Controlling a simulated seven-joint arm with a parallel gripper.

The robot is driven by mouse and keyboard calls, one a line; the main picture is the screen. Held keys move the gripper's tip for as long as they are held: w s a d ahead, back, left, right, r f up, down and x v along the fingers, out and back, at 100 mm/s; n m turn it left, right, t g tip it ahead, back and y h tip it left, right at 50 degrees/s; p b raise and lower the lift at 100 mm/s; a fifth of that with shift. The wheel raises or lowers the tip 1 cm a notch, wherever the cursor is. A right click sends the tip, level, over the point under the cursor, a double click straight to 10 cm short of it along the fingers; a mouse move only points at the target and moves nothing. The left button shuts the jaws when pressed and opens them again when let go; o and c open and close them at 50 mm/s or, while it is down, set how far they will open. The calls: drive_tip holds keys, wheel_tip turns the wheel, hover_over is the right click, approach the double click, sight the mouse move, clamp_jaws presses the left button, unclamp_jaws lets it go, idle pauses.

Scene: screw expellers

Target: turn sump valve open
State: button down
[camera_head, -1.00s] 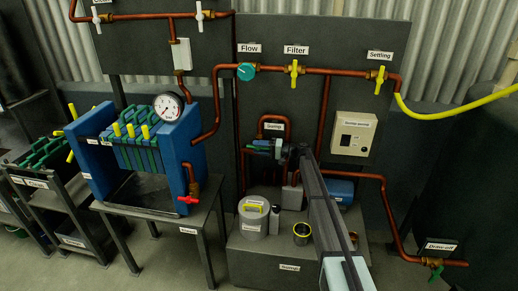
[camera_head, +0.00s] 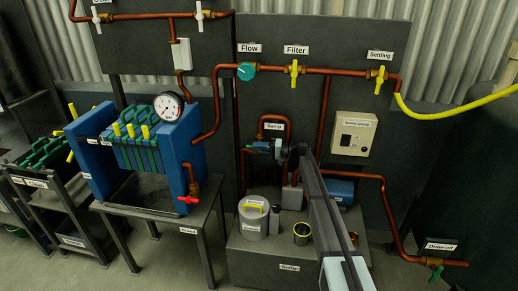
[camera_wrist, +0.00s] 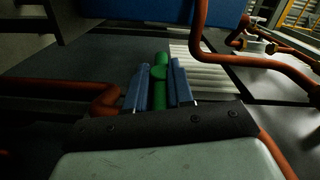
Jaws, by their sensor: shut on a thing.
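The sump valve's green handle (camera_wrist: 160,78) lies between the two blue fingers of my gripper (camera_wrist: 158,85) in the wrist view. The fingers are shut on it, one along each side, and the handle runs lengthwise between them. In the head view my gripper (camera_head: 282,148) is at the valve, just below the "Sump" label (camera_head: 274,126). A bit of green shows there at the valve (camera_head: 262,145), but the gripper and arm hide most of it. The valve's exact angle cannot be told.
Copper pipes (camera_head: 322,120) run close around the gripper. The pump box (camera_head: 354,133) is to its right. A grey lidded pot (camera_head: 254,216) and a small open can (camera_head: 301,233) stand on the plinth below. The blue filter press (camera_head: 184,150) is at left.

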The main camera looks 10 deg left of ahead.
drive_tip(key=shift+r, duration=0.15)
drive_tip(key=h, duration=0.5)
drive_tip(key=shift+a+r, duration=0.1)
drive_tip(key=shift+r, duration=0.1)
drive_tip(key=h, duration=0.4)
drive_tip(key=shift+a, duration=0.1)
drive_tip(key=h, duration=0.4)
drive_tip(key=shift+a, duration=0.1)
drive_tip(key=h, duration=0.4)
drive_tip(key=shift+h, duration=0.4)
drive_tip(key=shift+s, duration=0.1)
drive_tip(key=c, duration=1)
unclamp_jaws()
drive_tip(key=shift+c, duration=0.2)
